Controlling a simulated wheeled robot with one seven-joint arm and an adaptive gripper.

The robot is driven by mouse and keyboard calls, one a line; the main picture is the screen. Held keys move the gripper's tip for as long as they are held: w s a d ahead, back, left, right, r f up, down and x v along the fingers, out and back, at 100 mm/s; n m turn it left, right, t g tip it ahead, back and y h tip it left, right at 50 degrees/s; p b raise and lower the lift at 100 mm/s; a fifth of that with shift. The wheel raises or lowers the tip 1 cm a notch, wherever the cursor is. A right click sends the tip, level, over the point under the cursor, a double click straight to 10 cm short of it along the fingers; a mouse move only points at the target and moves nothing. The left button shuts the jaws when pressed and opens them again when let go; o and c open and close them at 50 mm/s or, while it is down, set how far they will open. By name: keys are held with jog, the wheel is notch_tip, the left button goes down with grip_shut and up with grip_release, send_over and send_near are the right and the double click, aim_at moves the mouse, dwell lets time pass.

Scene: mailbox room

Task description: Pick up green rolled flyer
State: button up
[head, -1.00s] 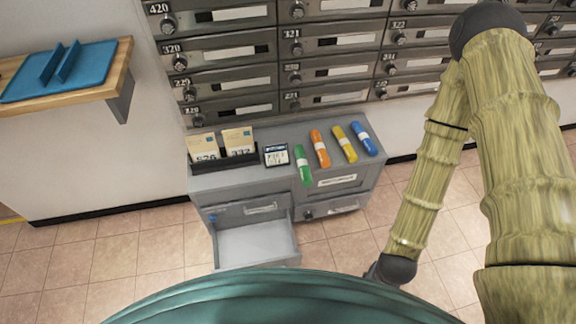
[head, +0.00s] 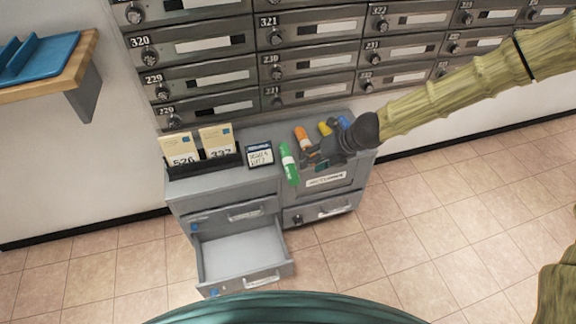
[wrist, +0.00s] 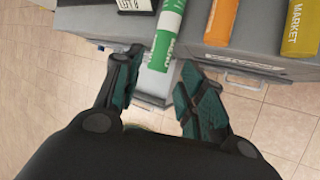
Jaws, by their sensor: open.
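The green rolled flyer (head: 289,164) with a white band lies on the grey cabinet top, left of the other rolled flyers. In the wrist view the green flyer (wrist: 168,38) points down toward the space between my fingers, its near end close to the fingertips. My gripper (head: 308,165) hangs over the cabinet just right of the green flyer, partly covering the other flyers. In the wrist view my gripper (wrist: 157,75) is open, with nothing held between its fingers.
Orange (head: 303,138), yellow (head: 325,128) and blue (head: 345,122) rolled flyers lie to the right. A small sign (head: 259,154) and a black envelope holder (head: 205,168) stand left. An open drawer (head: 245,262) juts out below. Mailboxes rise behind.

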aim_at(295, 171)
jog(key=b+x, duration=0.1)
jog(key=x, duration=0.4)
jog(key=shift+f, duration=0.15)
jog(key=shift+b+x, duration=1.2)
jog(key=shift+x, duration=1.35)
jog(key=shift+w+d, duration=0.15)
jog(key=c, duration=0.8)
